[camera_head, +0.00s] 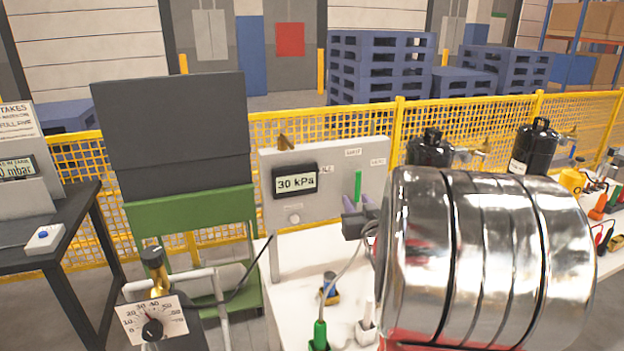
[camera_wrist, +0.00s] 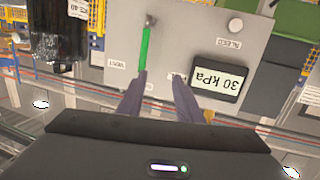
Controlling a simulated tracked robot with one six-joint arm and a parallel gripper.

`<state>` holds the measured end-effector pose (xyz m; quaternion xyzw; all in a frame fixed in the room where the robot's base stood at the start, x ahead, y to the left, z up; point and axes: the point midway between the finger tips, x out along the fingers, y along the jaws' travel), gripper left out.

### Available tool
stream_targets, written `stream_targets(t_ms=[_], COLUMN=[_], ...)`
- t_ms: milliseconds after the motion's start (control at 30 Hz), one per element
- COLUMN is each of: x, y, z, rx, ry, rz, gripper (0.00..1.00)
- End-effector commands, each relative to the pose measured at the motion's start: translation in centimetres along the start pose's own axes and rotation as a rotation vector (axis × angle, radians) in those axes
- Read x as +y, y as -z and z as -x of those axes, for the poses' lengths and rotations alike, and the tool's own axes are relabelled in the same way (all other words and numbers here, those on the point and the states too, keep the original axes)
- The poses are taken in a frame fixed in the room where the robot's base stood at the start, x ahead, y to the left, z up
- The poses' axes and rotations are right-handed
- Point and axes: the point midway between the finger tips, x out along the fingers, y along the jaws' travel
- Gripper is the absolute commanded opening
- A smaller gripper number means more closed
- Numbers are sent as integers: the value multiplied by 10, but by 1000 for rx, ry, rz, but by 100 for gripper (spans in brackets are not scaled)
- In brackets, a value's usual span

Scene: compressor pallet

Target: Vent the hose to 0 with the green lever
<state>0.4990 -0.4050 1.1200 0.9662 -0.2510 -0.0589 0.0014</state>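The green lever (camera_head: 358,185) is on the grey panel (camera_head: 330,200). In the wrist view, which is upside down, the green lever (camera_wrist: 146,47) runs from a pivot towards the tip of my left-hand finger. My gripper (camera_wrist: 160,78) has its two purple-grey fingers spread, with a gap between them. The lever's end overlaps or lies right beside one fingertip; I cannot tell if they touch. My gripper (camera_head: 360,204) is in front of the panel in the head view. The display (camera_head: 295,183) reads 30 kPa. A VENT label (camera_wrist: 116,64) is beside the lever.
A round button (camera_wrist: 236,25) labelled BLEED is on the panel. Hoses and plugs lie on the white table (camera_head: 300,252). Black canisters (camera_head: 432,150) stand behind. My large metallic arm link covers the right middle.

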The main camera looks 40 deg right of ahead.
Motion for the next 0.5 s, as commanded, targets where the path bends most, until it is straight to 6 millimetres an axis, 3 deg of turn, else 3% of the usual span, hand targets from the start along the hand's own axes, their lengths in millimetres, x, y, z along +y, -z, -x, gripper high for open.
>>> stream_targets(t_ms=[33,200,500], x=[16,40,43], y=[-5,-7,-6], z=[-3,-6,-6], rx=[25,97,114], ry=[-5,1,6], rz=[-10,-29,-31], gripper=[32,32,32])
